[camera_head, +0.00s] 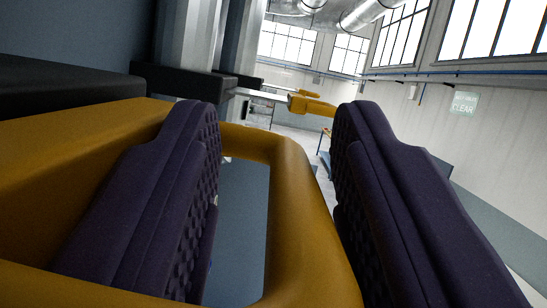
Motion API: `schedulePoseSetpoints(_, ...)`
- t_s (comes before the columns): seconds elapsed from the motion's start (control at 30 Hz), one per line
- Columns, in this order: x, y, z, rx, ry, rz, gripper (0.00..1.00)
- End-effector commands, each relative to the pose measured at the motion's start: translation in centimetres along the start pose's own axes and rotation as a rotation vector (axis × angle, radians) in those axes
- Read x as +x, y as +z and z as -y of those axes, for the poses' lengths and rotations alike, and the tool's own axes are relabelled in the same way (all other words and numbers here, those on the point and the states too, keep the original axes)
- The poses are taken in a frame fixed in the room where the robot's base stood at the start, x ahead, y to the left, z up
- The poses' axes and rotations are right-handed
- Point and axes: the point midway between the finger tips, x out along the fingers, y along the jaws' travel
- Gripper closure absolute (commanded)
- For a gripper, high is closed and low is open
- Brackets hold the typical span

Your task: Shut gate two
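My gripper (276,118) is open, with two dark purple padded fingers reaching forward at left and right. A large rounded yellow loop (292,200), like a handle or gate frame, fills the near view. Its right-hand bar lies between my fingers in the picture. The left finger crosses in front of the loop's opening, and the right finger overlaps the bar's outer edge. I cannot tell whether either finger touches it. No gate number is visible, so I cannot tell whether this is gate two. The fingers hide parts of the loop.
Grey posts (185,40) with a dark bracket (180,80) stand behind the loop. Farther off is another yellow handle-like part (312,106). A pale wall with a sign (464,103) runs along the right. Floor shows beyond and between the fingers.

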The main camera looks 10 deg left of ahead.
Motion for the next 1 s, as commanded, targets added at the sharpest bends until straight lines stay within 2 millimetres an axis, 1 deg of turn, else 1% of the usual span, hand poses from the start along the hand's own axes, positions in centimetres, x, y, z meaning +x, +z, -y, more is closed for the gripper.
schedulePoseSetpoints(0.07, -0.8, 0.1, 0.0, 0.0, 0.0, -0.001, 0.61)
schedulePoseSetpoints(0.3, -5.4, 0.3, 0.1, 0.0, 0.0, -0.002, 0.61)
schedulePoseSetpoints(0.43, -7.0, 0.3, 0.1, 0.0, 0.0, -0.001, 0.61)
schedulePoseSetpoints(0.57, -7.7, 0.1, 0.1, 0.0, -0.001, 0.0, 0.61)
schedulePoseSetpoints(1.0, -7.6, 0.1, 0.0, 0.0, 0.0, 0.0, 0.61)
